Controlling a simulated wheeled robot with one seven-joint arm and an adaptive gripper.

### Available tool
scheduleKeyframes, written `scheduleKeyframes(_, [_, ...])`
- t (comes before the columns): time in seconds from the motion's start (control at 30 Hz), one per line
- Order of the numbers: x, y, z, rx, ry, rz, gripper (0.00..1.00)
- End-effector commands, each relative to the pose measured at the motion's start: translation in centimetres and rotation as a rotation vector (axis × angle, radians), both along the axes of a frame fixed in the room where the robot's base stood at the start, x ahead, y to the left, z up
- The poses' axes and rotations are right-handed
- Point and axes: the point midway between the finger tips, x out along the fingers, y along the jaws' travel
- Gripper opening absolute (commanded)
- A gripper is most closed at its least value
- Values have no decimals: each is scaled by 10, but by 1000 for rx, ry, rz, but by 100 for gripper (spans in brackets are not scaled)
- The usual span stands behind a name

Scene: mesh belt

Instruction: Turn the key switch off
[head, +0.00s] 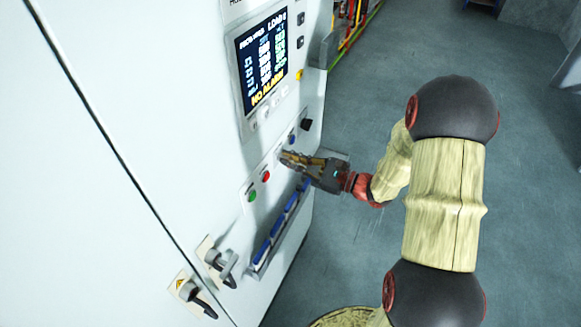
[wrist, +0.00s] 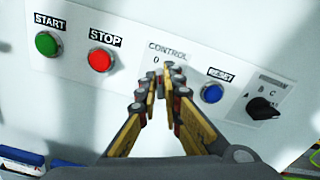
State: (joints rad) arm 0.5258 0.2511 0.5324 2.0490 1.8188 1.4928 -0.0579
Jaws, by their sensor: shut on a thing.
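My gripper (head: 288,160) reaches from the right to the row of controls on the white cabinet's panel. In the wrist view its fingertips (wrist: 156,88) are brought close together just below the label CONTROL (wrist: 167,50), which has a 0 under it on the left. The gripper is shut on the key switch there. The fingers hide the key and the switch body, so I cannot see which way the key points.
On the same panel are a green START button (wrist: 47,43), a red STOP button (wrist: 100,60), a blue button (wrist: 212,93) and a black selector knob (wrist: 262,107). A lit screen (head: 264,58) is above. Door handles (head: 220,262) protrude at lower left.

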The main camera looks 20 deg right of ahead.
Motion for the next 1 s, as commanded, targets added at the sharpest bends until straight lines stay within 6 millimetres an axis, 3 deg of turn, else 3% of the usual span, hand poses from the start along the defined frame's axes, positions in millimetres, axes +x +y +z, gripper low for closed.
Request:
scheduleKeyframes(0.4, [-1, 1, -2, -118, -117, 0, 0])
scheduleKeyframes(0.9, [-1, 1, -1, -130, -128, 1, 0])
scheduleKeyframes(0.93, [-1, 1, -1, -130, -128, 1, 8])
scheduleKeyframes(1.0, [-1, 1, -1, -130, -128, 1, 12])
